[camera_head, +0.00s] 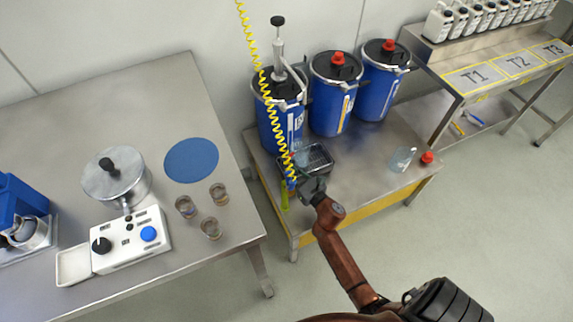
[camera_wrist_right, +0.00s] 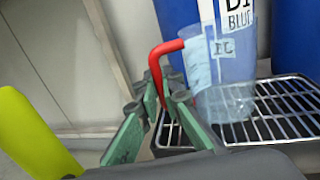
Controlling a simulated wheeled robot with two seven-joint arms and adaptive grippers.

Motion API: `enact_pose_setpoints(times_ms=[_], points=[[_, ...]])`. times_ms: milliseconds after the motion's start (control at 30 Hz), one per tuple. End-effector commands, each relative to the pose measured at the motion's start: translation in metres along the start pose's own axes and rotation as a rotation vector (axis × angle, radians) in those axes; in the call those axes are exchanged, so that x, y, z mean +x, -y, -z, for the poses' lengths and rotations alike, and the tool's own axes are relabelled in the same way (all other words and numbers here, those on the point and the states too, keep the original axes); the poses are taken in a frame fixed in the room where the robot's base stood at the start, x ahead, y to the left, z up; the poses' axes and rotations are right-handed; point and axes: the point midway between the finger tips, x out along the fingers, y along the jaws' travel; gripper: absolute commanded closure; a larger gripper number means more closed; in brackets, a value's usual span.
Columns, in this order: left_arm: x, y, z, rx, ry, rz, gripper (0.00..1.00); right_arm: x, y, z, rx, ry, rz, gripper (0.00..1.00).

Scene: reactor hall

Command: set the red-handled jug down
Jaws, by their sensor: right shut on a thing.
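The clear jug with a red handle (camera_wrist_right: 165,50) shows in the right wrist view, its see-through body (camera_wrist_right: 222,85) upright over a black tray with a wire grid (camera_wrist_right: 278,108). I cannot tell whether its base touches the grid. My right gripper (camera_wrist_right: 160,103) is shut on the red handle, to the left of the body. In the head view my right gripper (camera_head: 309,186) is at the near edge of the grid tray (camera_head: 319,157), and the jug is hard to make out there. My left gripper is not in view.
Blue drums (camera_head: 333,95) stand behind the tray on the steel bench (camera_head: 355,175). A yellow coiled hose (camera_head: 266,95) hangs close to my right gripper, near a lime-yellow object (camera_head: 284,196). A clear container (camera_head: 402,159) and a red cap (camera_head: 427,158) lie to the right. The bench between is free.

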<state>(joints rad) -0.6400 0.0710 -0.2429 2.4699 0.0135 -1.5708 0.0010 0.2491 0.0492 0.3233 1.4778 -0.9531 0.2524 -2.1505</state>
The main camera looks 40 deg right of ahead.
Motion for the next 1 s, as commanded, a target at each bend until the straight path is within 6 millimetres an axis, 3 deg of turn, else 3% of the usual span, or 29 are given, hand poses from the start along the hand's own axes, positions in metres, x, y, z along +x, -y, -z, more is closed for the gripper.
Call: enact_pose_setpoints(times_ms=[267,300,567,933,1000], points=[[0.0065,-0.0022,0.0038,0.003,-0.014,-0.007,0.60,0.0001,0.0001,0.0023,-0.001,0.000,0.000,1.00],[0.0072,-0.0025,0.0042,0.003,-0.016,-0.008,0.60,0.0000,0.0001,0.0026,0.000,-0.001,0.000,0.93],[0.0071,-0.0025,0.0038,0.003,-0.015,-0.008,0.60,0.0000,0.0001,0.0019,0.000,0.000,0.000,0.76],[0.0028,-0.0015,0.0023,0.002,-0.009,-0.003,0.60,0.0001,0.0001,-0.0015,0.000,0.001,0.000,0.76],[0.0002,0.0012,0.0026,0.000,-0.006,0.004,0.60,-0.0091,0.0004,-0.0007,0.001,-0.001,0.001,0.76]])
